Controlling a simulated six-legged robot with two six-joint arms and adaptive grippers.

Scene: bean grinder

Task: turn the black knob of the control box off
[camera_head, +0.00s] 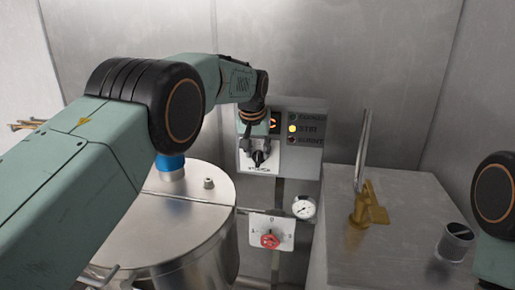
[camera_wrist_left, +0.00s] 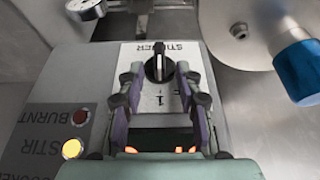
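The control box (camera_head: 308,160) is a grey box on the back wall, with a white plate marked STIRRER (camera_wrist_left: 133,55). The black knob (camera_wrist_left: 158,66) is on this plate, with a pale pointer line along its grip. The knob also shows in the head view (camera_head: 259,158), partly behind the fingers. My left gripper (camera_wrist_left: 159,72) is open, its two fingertips on either side of the knob with visible gaps. In the head view the left gripper (camera_head: 258,148) is in front of the plate. My right gripper is out of view; only part of that arm shows at the right edge.
The yellow STIR light (camera_head: 292,129) is lit; the BURNT light (camera_wrist_left: 80,117) looks dark red. Below are a red knob (camera_head: 270,241) and a gauge (camera_head: 304,207). A metal pot (camera_head: 180,225) stands left; a brass stand (camera_head: 368,207) and metal cup (camera_head: 456,238) stand right.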

